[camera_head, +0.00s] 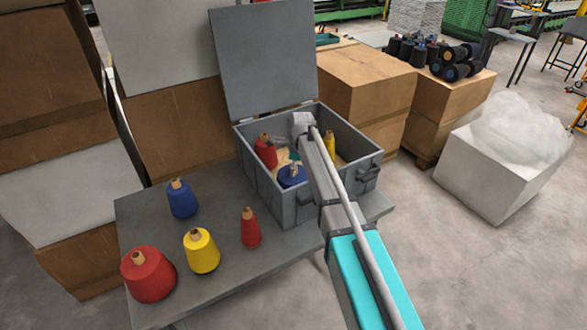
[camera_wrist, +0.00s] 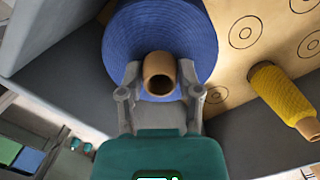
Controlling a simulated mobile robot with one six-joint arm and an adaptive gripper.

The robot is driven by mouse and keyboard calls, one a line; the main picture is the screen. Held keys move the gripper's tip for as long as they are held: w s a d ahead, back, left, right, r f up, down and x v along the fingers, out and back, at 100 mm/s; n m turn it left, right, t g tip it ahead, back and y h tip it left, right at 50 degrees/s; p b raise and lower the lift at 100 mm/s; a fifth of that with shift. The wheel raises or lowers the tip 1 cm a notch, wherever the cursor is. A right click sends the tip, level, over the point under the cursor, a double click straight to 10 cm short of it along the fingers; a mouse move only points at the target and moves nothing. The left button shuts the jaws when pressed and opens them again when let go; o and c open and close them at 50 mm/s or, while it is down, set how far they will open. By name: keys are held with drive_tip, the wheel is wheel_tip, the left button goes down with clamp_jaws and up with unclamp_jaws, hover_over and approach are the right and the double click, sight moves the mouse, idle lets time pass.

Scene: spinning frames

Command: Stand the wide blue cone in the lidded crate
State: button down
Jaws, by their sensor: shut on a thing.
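The wide blue cone (camera_head: 291,178) is inside the grey lidded crate (camera_head: 285,210), near its front wall; it also shows in the wrist view (camera_wrist: 160,30). Its brown tube end points up to my gripper (camera_wrist: 161,84), whose two fingers are shut on that tube. In the head view my arm reaches over the crate's front right wall and partly hides the inside. The crate's lid (camera_head: 265,60) stands open at the back. I cannot tell whether the cone's base touches the crate floor.
A red cone (camera_head: 265,152) and a yellow cone (camera_head: 329,145) stand in the crate. The tan floor board (camera_wrist: 245,32) bears printed circles. On the table (camera_head: 210,285) are a blue (camera_head: 182,200), a yellow (camera_head: 202,252), a small red (camera_head: 250,230) and a large red cone (camera_head: 148,276).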

drive_tip(key=shift+f+b, duration=0.3)
idle(0.7)
drive_tip(key=shift+c, duration=1)
unclamp_jaws()
drive_tip(key=shift+r, duration=0.2)
